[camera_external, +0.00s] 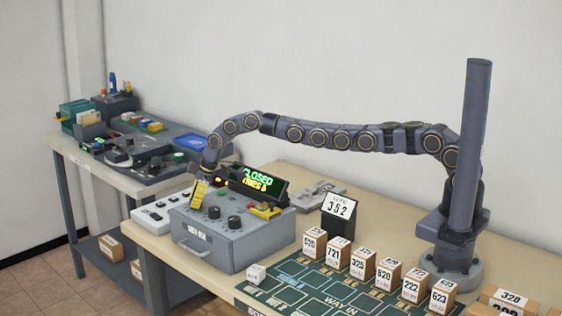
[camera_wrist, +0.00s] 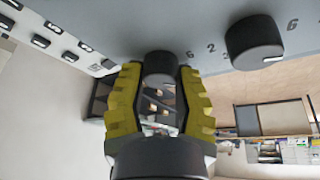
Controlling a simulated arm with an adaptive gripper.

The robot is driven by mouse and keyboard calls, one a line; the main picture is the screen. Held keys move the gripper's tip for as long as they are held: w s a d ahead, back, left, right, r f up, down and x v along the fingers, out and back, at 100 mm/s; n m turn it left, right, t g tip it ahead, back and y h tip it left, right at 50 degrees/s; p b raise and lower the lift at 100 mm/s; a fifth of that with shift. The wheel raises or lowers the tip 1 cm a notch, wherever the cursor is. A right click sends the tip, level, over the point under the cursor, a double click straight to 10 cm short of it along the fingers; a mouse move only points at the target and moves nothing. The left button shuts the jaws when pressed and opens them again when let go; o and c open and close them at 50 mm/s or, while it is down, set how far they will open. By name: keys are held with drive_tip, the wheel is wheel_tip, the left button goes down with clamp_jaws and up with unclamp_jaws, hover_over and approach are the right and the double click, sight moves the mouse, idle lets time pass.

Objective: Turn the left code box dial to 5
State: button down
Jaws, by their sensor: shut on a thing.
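The grey code box (camera_external: 208,243) stands on the front left of the table, with several dark dials on its sloped top. My gripper (camera_external: 198,192) is at the box's left dial, pointing down. In the wrist view, my yellow fingers (camera_wrist: 160,76) are shut around a round dark dial (camera_wrist: 160,63), one on each side. The held dial's pointer and set number cannot be made out. A neighbouring dial (camera_wrist: 253,42) is free, with a white mark and printed numbers near it. The left dial is hidden by my fingers in the external view.
A yellow-and-red part (camera_external: 265,210) sits at the box's right. A white button panel (camera_external: 160,214) is at its left. Numbered boxes (camera_external: 362,263) line the green mat (camera_external: 300,291).

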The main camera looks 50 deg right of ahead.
drive_tip(key=c, duration=0.6)
unclamp_jaws()
drive_tip(key=shift+f, duration=0.1)
drive_tip(key=shift+c, duration=0.2)
drive_tip(key=shift+d+r, duration=0.15)
drive_tip(key=shift+r, duration=0.35)
drive_tip(key=v, duration=1.1)
drive_tip(key=shift+s, duration=0.1)
